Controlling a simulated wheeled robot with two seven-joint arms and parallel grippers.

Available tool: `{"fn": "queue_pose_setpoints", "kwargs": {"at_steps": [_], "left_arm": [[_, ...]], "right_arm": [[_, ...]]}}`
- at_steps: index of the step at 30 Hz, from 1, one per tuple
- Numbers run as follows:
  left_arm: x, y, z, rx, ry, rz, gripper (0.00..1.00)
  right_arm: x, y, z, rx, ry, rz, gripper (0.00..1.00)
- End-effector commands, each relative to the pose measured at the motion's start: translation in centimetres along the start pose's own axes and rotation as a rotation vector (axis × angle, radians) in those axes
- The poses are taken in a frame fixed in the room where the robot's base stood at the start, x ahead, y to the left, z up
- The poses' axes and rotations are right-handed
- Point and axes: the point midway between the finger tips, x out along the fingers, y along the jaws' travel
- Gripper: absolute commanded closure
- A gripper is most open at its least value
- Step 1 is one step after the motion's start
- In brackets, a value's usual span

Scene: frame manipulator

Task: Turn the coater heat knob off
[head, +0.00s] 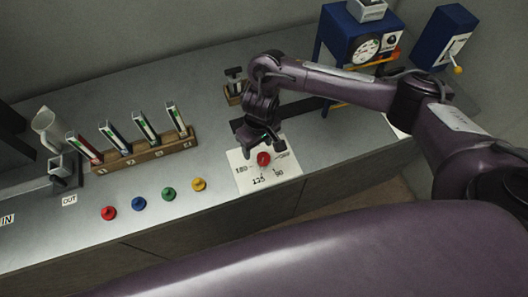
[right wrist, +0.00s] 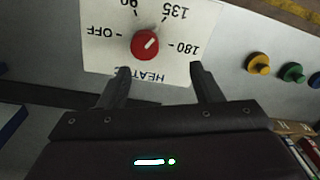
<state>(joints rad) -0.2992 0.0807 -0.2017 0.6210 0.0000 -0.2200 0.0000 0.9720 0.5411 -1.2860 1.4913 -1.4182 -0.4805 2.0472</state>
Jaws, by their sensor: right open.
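The red heat knob (right wrist: 145,44) sits on a white dial plate (right wrist: 195,15) marked OFF, 90, 135, 180 and HEAT. In the right wrist view its white pointer line slants to the upper right, roughly toward 135, away from OFF at the left. The knob also shows in the head view (head: 264,159) near the counter's front edge. My right gripper (right wrist: 160,68) is open and empty, its two fingertips over the HEAT side of the plate, short of the knob. In the head view, the right gripper (head: 262,144) hangs just behind the knob. My left gripper is not in view.
Red (head: 109,213), blue (head: 139,204), green (head: 169,194) and yellow (head: 199,185) buttons stand left of the plate. A wooden rack (head: 150,154) of tall coloured pieces is behind them. A blue machine with a gauge (head: 343,40) stands at the back right.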

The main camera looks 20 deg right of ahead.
Motion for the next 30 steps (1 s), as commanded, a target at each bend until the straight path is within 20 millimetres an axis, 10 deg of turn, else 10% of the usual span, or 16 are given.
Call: {"fn": "queue_pose_setpoints", "kwargs": {"at_steps": [18,30], "left_arm": [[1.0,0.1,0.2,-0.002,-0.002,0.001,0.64],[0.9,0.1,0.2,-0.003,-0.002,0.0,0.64]], "right_arm": [[6.3,2.2,0.7,0.055,-0.036,0.041,0.41],[7.1,2.3,0.6,0.052,-0.033,0.041,0.44]]}}
